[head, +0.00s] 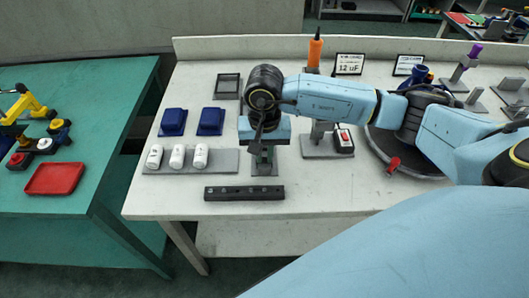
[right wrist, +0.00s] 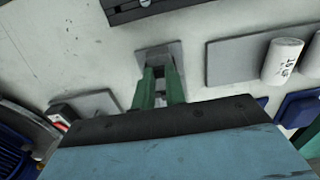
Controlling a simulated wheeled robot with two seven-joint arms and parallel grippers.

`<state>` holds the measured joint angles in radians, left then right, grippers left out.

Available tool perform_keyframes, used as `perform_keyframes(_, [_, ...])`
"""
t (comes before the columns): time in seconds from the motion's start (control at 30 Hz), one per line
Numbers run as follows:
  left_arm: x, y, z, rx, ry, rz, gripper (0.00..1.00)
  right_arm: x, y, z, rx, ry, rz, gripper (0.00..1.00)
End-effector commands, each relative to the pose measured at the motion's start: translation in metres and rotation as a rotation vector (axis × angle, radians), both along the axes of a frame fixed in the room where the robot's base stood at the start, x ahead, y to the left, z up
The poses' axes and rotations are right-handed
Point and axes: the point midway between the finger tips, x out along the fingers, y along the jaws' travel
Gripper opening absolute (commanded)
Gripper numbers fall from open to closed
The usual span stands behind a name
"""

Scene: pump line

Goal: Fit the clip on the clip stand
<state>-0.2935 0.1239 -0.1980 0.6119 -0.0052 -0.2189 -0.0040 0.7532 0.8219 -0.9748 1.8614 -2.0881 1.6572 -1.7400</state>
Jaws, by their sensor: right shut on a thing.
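My right gripper (head: 263,151) points down over the clip stand, a small grey plate (head: 265,170) in the middle of the white table. In the right wrist view its two green fingers (right wrist: 160,88) reach down in front of the grey stand plate (right wrist: 160,52). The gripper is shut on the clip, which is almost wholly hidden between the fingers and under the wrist. I cannot tell whether the clip touches the stand. My left gripper is not in view.
A grey plate (head: 223,161) with white cylinders (head: 177,156) lies left of the stand. A black bar (head: 244,193) lies in front. Blue blocks (head: 173,121) stand behind the cylinders. A grey base with a red-buttoned box (head: 344,141) is to the right.

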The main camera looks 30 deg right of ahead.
Motion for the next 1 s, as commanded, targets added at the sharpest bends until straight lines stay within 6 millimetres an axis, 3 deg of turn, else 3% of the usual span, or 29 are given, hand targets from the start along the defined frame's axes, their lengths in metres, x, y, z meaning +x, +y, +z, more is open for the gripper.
perform_keyframes(1.0, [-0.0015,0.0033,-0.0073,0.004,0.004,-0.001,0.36,-0.0008,0.0001,-0.0003,-0.001,0.001,0.000,0.00])
